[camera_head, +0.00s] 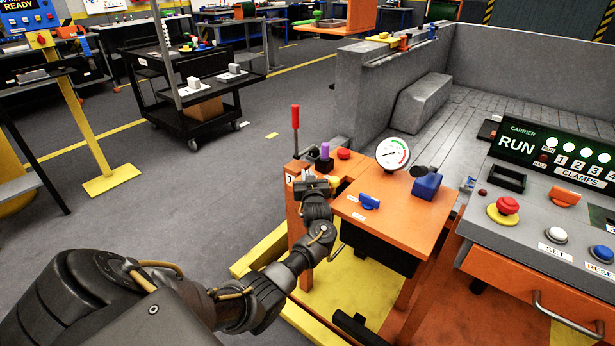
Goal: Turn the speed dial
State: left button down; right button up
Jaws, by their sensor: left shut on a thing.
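My left gripper (324,186) is at the left back part of the orange panel table (400,222). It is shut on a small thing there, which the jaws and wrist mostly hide. I take it to be the speed dial, but its face and any marks on it are not visible. Just behind the gripper stand a purple knob (324,151) on a dark base and a red button (344,154). A round white gauge (392,153) with a needle stands at the back of the panel. My right gripper is not in view.
A red-tipped lever (295,117) rises left of the gripper. A blue handle (369,202) and blue block (427,185) sit on the panel to the right. The grey console (520,233) with buttons and a RUN display stands further right. Open floor lies left.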

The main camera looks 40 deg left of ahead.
pick_arm(q)
jog(key=c, duration=1.5)
grip_release()
jog(key=shift+o, duration=0.2)
jog(key=shift+s, duration=0.1)
